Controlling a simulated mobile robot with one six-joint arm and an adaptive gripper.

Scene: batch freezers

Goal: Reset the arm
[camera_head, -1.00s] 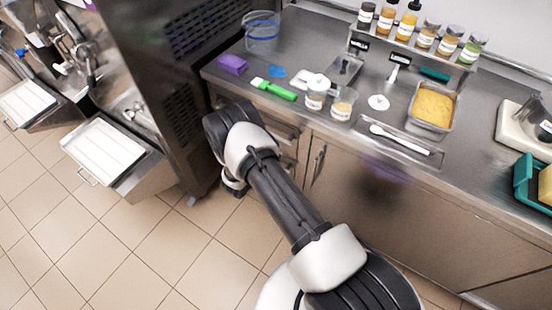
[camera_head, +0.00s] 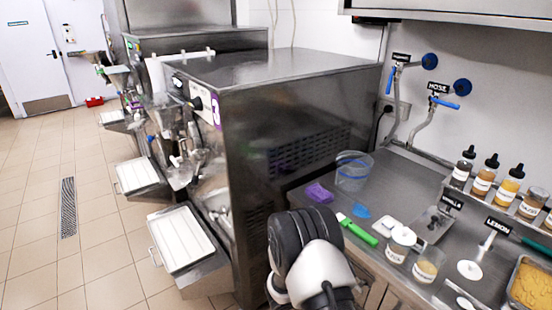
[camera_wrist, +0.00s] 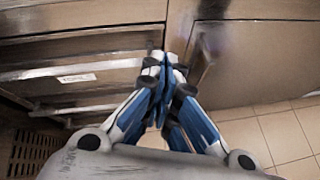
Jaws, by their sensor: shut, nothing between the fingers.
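My arm (camera_head: 312,258) shows at the bottom middle of the head view, in front of the counter, with its elbow part uppermost. My gripper is hidden in that view. In the wrist view my gripper (camera_wrist: 162,62) has its blue and white fingers together, shut and empty. It faces the steel cabinet fronts (camera_wrist: 80,85) below the counter, with drawers at left and a door at right. I cannot tell the exact gap between the fingertips and the cabinet.
A steel batch freezer (camera_head: 300,90) stands just left of my arm, with a white tray (camera_head: 181,238) at its front. The counter (camera_head: 385,185) at right holds a clear bucket (camera_head: 353,171), a green-handled spatula (camera_head: 358,231), cups and bottles. Open tiled floor (camera_head: 90,270) lies at left.

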